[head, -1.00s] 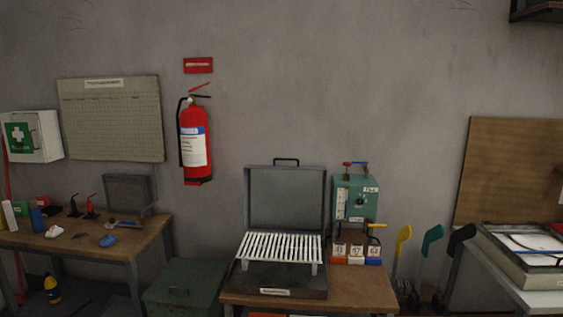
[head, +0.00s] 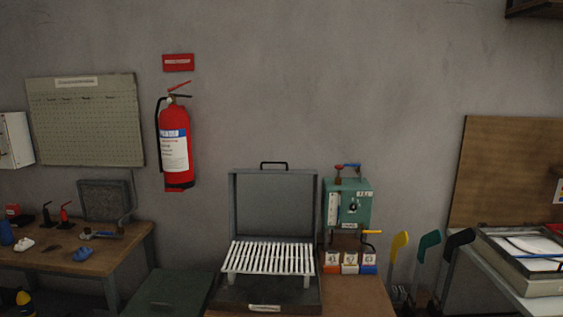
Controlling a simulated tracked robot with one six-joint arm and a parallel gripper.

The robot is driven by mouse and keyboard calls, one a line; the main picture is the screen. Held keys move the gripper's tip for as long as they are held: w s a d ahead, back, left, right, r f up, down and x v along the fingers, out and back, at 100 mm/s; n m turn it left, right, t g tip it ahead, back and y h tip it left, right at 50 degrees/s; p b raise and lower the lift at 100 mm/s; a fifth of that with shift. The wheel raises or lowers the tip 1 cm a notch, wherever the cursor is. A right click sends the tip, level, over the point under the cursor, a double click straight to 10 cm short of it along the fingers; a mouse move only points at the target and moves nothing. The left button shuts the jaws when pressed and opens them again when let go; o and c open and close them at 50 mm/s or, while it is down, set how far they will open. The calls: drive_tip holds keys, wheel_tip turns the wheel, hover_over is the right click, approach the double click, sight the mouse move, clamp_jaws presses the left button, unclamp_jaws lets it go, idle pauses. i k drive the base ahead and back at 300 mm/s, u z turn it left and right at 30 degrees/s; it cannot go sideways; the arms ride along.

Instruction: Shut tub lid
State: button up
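A grey open tub (head: 226,290) stands on a small wooden table in the lower middle of the head view. Its lid (head: 272,203) stands upright at the back, with a dark handle (head: 273,164) on its top edge. A white slatted rack (head: 268,258) sits at the tub's opening and hides most of the inside. My gripper is not in view.
A teal box (head: 349,203) and several small labelled containers (head: 349,262) stand close to the tub's right. A dark green chest (head: 165,293) is low at its left. A cluttered wooden bench (head: 120,247) is further left. Coloured paddle-like things (head: 429,244) stand at right.

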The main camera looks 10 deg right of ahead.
sight(233, 235)
drive_tip(key=i, duration=1.35)
drive_tip(key=u, duration=0.05)
